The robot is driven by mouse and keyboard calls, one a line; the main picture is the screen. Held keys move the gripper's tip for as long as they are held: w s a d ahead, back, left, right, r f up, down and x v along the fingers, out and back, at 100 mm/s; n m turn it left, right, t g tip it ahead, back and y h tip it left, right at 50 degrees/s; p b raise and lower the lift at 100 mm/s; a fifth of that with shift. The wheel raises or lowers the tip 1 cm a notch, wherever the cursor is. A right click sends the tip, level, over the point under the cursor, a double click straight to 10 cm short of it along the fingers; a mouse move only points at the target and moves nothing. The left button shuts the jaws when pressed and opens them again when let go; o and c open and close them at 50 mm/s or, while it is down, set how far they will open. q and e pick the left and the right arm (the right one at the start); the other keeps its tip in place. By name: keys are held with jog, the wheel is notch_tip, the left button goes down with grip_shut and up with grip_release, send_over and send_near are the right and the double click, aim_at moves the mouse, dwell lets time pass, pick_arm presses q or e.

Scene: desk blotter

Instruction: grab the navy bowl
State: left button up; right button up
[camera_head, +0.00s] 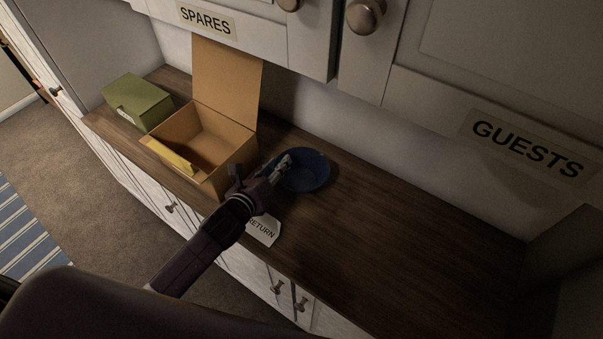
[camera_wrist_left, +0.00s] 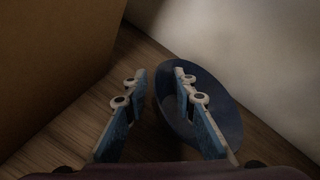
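The navy bowl (camera_head: 312,172) stands on the wooden counter, just right of the open cardboard box. In the left wrist view the bowl (camera_wrist_left: 226,98) fills the right of centre. My left gripper (camera_head: 286,162) is at the bowl's left side. In the wrist view the gripper (camera_wrist_left: 160,80) has its two fingers apart, with the bowl's near-left rim between them. The right finger is over the inside of the bowl and the left finger is outside it. A gap shows beside the rim. My right gripper is not in view.
The cardboard box (camera_head: 240,153) with its raised flap stands close left of the gripper. A green box (camera_head: 140,101) is farther left. A "RETURN" card (camera_head: 263,231) lies by the counter's front edge. A wall and cabinets are behind. The counter (camera_head: 400,235) is clear to the right.

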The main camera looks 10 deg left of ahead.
pick_arm(q)
jog(key=shift+c, duration=0.6)
grip_shut()
jog(key=shift+r, duration=0.15)
